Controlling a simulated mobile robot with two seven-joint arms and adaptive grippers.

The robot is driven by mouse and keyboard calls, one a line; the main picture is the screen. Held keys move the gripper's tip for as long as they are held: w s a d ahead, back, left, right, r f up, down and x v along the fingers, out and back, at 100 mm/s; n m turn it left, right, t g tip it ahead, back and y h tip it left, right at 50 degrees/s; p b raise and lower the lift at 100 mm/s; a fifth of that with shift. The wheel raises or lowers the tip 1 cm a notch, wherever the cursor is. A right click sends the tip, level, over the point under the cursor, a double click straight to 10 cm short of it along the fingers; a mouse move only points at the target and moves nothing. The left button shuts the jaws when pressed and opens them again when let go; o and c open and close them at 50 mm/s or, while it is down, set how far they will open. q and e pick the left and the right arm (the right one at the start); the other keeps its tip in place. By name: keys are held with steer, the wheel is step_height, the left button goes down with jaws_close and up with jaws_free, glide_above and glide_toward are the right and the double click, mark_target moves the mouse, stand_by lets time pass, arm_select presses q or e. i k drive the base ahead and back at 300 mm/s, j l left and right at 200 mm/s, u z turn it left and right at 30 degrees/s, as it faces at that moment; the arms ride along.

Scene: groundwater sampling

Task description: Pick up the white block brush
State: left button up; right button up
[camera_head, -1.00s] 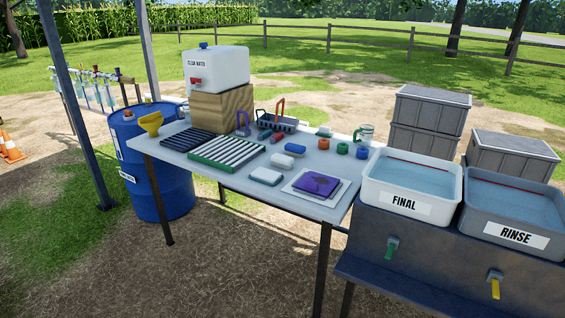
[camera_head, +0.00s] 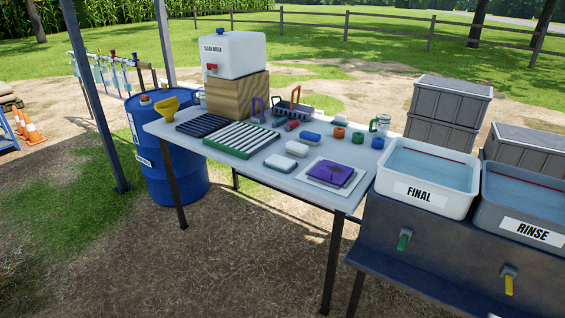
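Two small white blocks lie on the grey table (camera_head: 262,182). One rounded white block (camera_head: 297,148) is near the table's middle, and a flatter white block (camera_head: 280,162) with a darker underside is nearer the front edge. I cannot tell from here which of them is the white block brush. A blue block (camera_head: 309,138) lies just behind them. Neither of my grippers is in view.
A green-edged ribbed rack (camera_head: 241,139) is left of the blocks, and a purple pad (camera_head: 330,173) is to their right. A caddy (camera_head: 293,112) stands behind. The FINAL basin (camera_head: 420,195) adjoins the table's right; a blue drum (camera_head: 170,155) stands left.

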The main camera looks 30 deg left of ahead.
mark_target(292, 147)
steer(key=i+j, duration=0.3)
steer(key=j, duration=0.15)
steer(key=i+j, duration=0.3)
steer(key=j, duration=0.15)
